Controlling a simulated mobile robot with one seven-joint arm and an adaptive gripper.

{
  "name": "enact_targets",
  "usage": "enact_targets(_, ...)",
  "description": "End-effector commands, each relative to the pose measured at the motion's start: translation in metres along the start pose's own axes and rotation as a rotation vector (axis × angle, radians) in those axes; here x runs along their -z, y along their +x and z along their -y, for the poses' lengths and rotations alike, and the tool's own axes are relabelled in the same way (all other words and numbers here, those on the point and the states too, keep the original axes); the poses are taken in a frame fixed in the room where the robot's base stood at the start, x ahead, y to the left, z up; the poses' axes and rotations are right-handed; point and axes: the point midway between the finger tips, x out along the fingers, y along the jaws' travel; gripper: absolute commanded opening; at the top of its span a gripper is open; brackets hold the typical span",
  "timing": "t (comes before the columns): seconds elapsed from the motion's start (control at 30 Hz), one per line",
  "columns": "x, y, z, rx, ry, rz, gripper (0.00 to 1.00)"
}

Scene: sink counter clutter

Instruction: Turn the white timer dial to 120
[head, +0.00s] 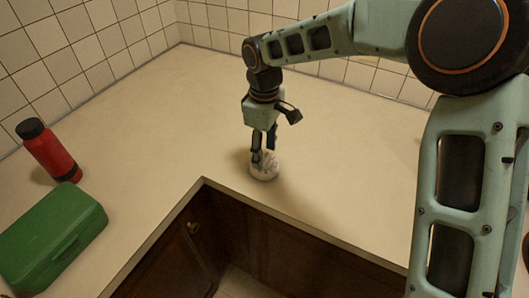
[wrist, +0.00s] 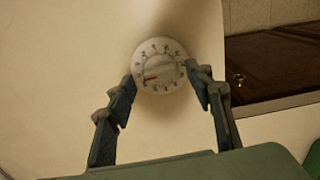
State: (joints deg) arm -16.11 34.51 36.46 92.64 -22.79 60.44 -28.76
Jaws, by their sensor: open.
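The white timer dial (head: 264,168) sits on the counter near its front inner corner. In the wrist view the dial (wrist: 160,66) shows a round face with dark markings around the rim and a red pointer mark toward the lower left. The numbers are too small to read. My gripper (head: 264,150) points down over the dial. In the wrist view my gripper (wrist: 167,82) is open, with one finger at each side of the dial's lower half. I cannot tell whether the fingers touch it.
A red bottle with a black cap (head: 51,152) and a green box (head: 50,232) are at the left of the counter. Dark wooden cabinets (head: 215,238) lie below the counter edge. Tiled walls (head: 90,40) stand behind. The counter around the dial is clear.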

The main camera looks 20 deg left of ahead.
Motion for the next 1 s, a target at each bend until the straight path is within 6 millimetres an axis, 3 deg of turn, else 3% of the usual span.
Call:
enact_targets(0.4, 0.0, 0.0096, 0.0, -0.001, 0.0, 0.0, 0.48)
enact_targets(0.8, 0.0, 0.0092, 0.0, -0.001, 0.0, 0.0, 0.06)
enact_targets(1.0, 0.0, 0.0092, 0.0, -0.001, 0.002, 0.0, 0.06)
